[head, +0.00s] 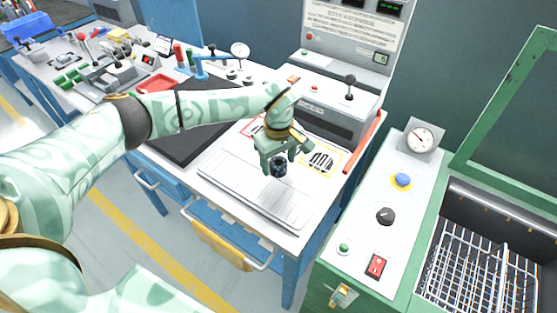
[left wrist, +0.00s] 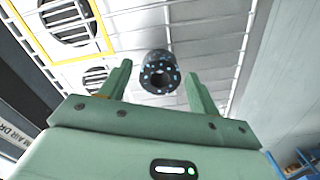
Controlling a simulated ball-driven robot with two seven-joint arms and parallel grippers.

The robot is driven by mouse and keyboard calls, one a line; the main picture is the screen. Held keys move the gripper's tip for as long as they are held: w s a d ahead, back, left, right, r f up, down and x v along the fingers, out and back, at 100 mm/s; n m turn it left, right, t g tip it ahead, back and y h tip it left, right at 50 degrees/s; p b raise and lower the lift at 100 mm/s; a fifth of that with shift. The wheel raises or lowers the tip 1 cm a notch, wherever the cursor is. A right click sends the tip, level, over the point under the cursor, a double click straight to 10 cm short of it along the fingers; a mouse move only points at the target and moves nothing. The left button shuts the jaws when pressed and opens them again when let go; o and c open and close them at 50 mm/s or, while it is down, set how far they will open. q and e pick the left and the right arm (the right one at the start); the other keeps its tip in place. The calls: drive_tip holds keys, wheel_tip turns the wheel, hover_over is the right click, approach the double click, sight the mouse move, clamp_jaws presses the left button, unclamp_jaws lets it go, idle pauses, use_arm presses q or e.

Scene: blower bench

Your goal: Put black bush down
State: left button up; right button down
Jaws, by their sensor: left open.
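The black bush (head: 278,168) is a short dark cylinder with pale blue specks, below my left gripper (head: 279,157) in the head view. In the left wrist view the bush (left wrist: 160,72) shows its round end and central hole. It lies between the two green fingertips (left wrist: 157,80), with a small gap visible on each side. My left gripper is open. The bush is over the light grey slatted panel (head: 235,180); whether it touches the panel is hard to tell. My right gripper is not in view.
Dark vent grilles in a yellow outline (head: 320,160) sit just right of the gripper. A red bar (head: 363,142) runs along the bench's right edge. A black mat (head: 190,145) is to the left. A green control cabinet (head: 385,235) and wire basket (head: 480,270) stand at right.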

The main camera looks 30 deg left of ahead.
use_arm(q)
wheel_tip(320, 180, up, 12)
drive_tip(key=p, duration=0.2)
drive_tip(key=shift+p, duration=0.35)
drive_tip(key=shift+f, duration=0.1)
